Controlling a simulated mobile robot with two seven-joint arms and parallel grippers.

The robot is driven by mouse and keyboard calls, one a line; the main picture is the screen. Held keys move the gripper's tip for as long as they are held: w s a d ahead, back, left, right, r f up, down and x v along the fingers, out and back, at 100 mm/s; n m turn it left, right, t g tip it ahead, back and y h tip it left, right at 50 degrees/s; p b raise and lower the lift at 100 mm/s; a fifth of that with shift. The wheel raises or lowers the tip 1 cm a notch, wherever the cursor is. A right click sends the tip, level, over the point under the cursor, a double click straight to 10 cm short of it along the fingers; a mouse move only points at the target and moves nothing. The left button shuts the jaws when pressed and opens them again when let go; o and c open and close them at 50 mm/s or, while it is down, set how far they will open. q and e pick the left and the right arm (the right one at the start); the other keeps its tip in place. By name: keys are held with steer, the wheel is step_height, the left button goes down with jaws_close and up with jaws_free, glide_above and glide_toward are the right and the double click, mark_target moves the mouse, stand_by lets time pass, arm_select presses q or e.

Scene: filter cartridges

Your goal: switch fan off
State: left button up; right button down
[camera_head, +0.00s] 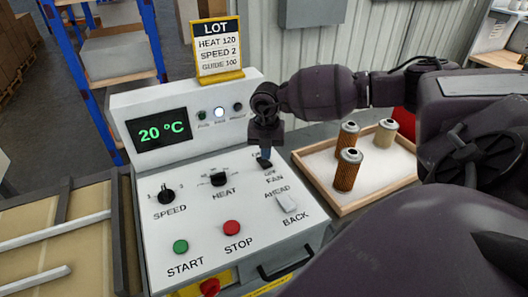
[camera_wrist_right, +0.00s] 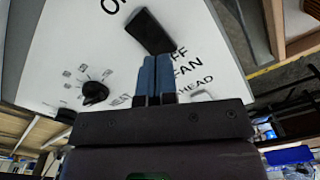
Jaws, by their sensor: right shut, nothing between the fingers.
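The white control panel (camera_head: 215,212) has a FAN switch, a black rocker (camera_wrist_right: 148,30) between ON and OFF lettering in the right wrist view. In the head view my right gripper (camera_head: 264,162) is over this switch and mostly hides it. Its blue fingertips (camera_wrist_right: 157,72) are shut with nothing between them. They point at the rocker's OFF end and look very close to it; I cannot tell whether they touch. Which way the rocker is tipped is not clear. My left gripper is not in view.
The HEAT knob (camera_head: 219,179) and AHEAD/BACK switch (camera_head: 287,202) are near the gripper. STOP (camera_head: 232,228) and START (camera_head: 180,246) buttons sit in front. A wooden tray (camera_head: 325,197) with three filter cartridges stands right. The display (camera_head: 158,131) reads 20 °C; the middle lamp (camera_head: 219,112) glows white.

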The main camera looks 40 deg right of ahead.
mark_target(266, 163)
steer(key=shift+f, duration=0.5)
steer(key=shift+f+b, duration=0.45)
steer(key=shift+b, duration=0.05)
stand_by(0.5)
steer(key=shift+f, duration=0.45)
stand_by(0.3)
steer(key=shift+r, duration=0.1)
steer(key=shift+r+p, duration=0.3)
steer(key=shift+r, duration=0.4)
steer(key=shift+r+p, duration=0.95)
steer(key=shift+r, duration=0.7)
steer(key=shift+r+p, duration=0.65)
steer(key=shift+r, duration=0.45)
